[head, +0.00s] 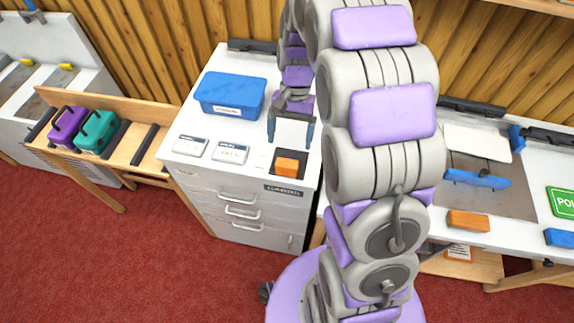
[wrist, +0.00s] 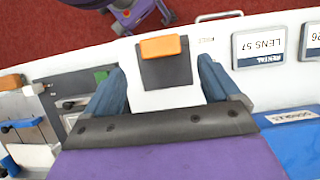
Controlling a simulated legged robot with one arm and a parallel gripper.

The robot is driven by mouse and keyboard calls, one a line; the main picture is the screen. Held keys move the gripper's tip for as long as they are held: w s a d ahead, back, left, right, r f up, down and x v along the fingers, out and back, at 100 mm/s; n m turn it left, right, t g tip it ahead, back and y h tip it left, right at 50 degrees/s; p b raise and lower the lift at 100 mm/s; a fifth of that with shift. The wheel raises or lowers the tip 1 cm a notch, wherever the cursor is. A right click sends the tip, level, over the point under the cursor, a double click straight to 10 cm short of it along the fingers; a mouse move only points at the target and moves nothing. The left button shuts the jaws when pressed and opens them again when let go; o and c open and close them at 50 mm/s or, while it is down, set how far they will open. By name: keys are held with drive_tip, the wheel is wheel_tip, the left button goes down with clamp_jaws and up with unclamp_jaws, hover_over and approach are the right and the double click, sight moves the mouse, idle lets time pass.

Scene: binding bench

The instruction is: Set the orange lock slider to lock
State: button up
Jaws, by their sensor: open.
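The orange lock slider (head: 287,167) is a small block on a dark plate (head: 290,152) at the front right of the white drawer cabinet's top. In the wrist view the slider (wrist: 161,47) lies at the plate's upper end, level with small upside-down lettering that seems to read FREE (wrist: 206,40). No lock mark can be read. My gripper (head: 291,135) is open and empty, pointing down just behind the slider. In the wrist view its blue fingers (wrist: 160,75) stand either side of the dark plate, apart from the slider.
A blue bin (head: 231,93) and two label cards, one (head: 190,146) left of the other (head: 230,153), share the cabinet top. A wooden rack (head: 150,105) holds purple and teal cases at left. A bench with another orange block (head: 468,221) stands at right.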

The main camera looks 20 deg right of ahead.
sight(287, 161)
drive_tip(key=b+x, duration=0.1)
drive_tip(key=x, duration=0.8)
drive_tip(key=shift+a+f+b, duration=0.15)
drive_tip(key=shift+f+b, duration=0.05)
drive_tip(key=shift+b, duration=0.2)
drive_tip(key=c, duration=1.4)
drive_tip(key=shift+w+d+r+p, duration=0.1)
drive_tip(key=shift+w+d+p, duration=0.45)
drive_tip(key=shift+w, duration=0.4)
drive_tip(key=shift+w+d+p, duration=0.4)
drive_tip(key=shift+w+d, duration=0.15)
drive_tip(key=shift+w, duration=0.45)
drive_tip(key=o, duration=1.4)
drive_tip(key=shift+w+d, duration=0.1)
drive_tip(key=shift+w, duration=0.05)
